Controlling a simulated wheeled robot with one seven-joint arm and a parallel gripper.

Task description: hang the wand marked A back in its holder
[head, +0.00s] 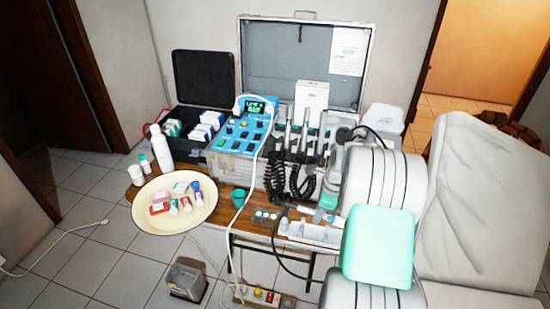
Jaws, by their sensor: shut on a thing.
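The blue-panelled dental unit (240,129) stands in the middle of the table. Several slim wands stand upright in a row to the right of its panel, including one wand (289,135) and another wand (304,131). Black coiled cords (274,180) hang below them. I cannot read the letter A on any wand, nor tell the holders apart at this size. My gripper (336,162) is at the right end of the row, shut on what seems to be a wand. My own wrist and arm largely hide the fingers and the held thing.
An open silver case (262,50) stands behind the unit, with a white box (312,96) in front of its lid. A cream tray (145,217) of small items, a white bottle (161,150) and an open black case (203,83) are left. A white cable (250,178) crosses the front.

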